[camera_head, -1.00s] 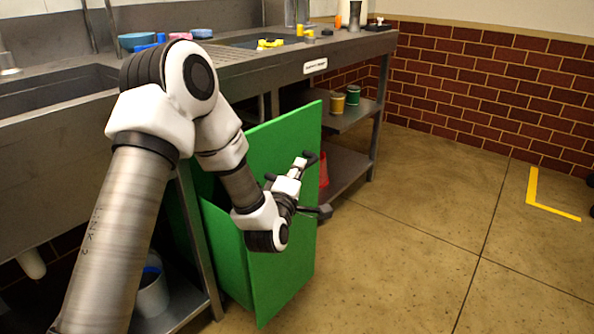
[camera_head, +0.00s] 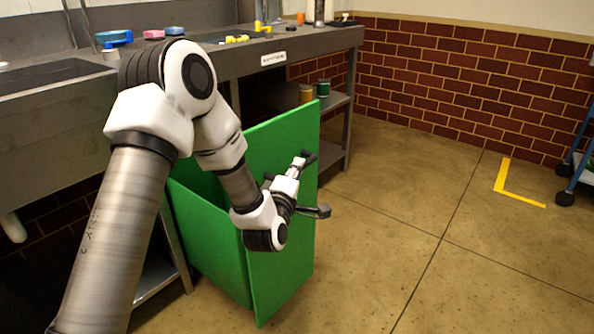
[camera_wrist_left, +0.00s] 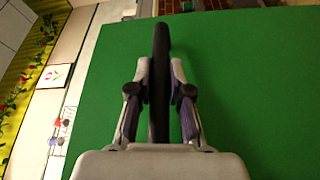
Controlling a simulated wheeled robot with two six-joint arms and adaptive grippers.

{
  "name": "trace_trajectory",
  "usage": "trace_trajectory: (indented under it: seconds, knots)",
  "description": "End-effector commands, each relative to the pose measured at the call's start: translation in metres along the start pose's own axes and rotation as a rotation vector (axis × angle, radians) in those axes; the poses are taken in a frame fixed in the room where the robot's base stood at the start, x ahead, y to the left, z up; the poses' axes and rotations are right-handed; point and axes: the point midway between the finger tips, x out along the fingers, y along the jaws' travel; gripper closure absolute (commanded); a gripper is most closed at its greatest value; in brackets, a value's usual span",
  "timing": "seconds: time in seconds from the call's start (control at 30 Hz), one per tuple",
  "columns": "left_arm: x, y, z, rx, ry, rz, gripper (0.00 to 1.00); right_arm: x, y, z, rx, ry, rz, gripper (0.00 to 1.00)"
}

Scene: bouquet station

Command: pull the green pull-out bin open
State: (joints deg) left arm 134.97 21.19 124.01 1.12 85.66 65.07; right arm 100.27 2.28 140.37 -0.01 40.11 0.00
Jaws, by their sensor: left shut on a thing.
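The green pull-out bin (camera_head: 283,275) stands well out from under the steel counter. Its open-topped body shows behind the tall front panel, and much of its inside is hidden by my left arm. My left gripper (camera_head: 297,170) is at the outer face of the front panel. In the left wrist view the green panel (camera_wrist_left: 245,100) fills most of the picture. There my left gripper (camera_wrist_left: 160,72) has its two fingers on either side of the dark bar handle (camera_wrist_left: 161,38) and is shut on it. My right gripper is not in view.
The steel counter (camera_head: 235,62) carries small blue, pink and yellow items. Two cans (camera_head: 323,88) stand on its lower shelf. The tiled floor (camera_head: 400,220) right of the bin is clear, with a yellow corner mark (camera_head: 502,180). A blue wheeled cart (camera_head: 580,150) shows at the right edge.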

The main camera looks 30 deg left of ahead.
Motion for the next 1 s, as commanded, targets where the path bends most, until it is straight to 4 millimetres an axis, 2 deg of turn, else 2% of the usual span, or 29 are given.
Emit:
trace_trajectory:
  seconds: [0.07,0.1,0.13,0.17,0.5,0.57,0.8,1.0]
  knots:
    - [0.000,-0.001,0.000,-0.001,0.000,-0.002,1.00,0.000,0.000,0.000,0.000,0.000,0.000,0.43]
    - [0.000,-0.001,0.000,-0.001,0.001,-0.002,0.71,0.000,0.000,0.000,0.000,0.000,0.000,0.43]
    - [0.000,-0.001,0.000,-0.001,0.001,-0.002,0.61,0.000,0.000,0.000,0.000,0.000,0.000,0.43]
    - [0.000,-0.001,0.000,-0.001,0.001,-0.002,0.57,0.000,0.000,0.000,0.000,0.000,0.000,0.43]
    - [-0.004,-0.001,0.000,-0.001,0.000,-0.002,0.57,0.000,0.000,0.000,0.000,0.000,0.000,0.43]
    - [-0.012,-0.001,0.000,-0.001,0.000,-0.003,0.57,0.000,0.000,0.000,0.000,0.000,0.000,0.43]
    - [-0.060,-0.002,0.001,0.000,-0.001,-0.005,0.57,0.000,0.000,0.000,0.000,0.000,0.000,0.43]
    - [-0.076,-0.001,0.000,-0.001,0.000,-0.002,0.57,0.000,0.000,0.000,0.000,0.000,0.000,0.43]
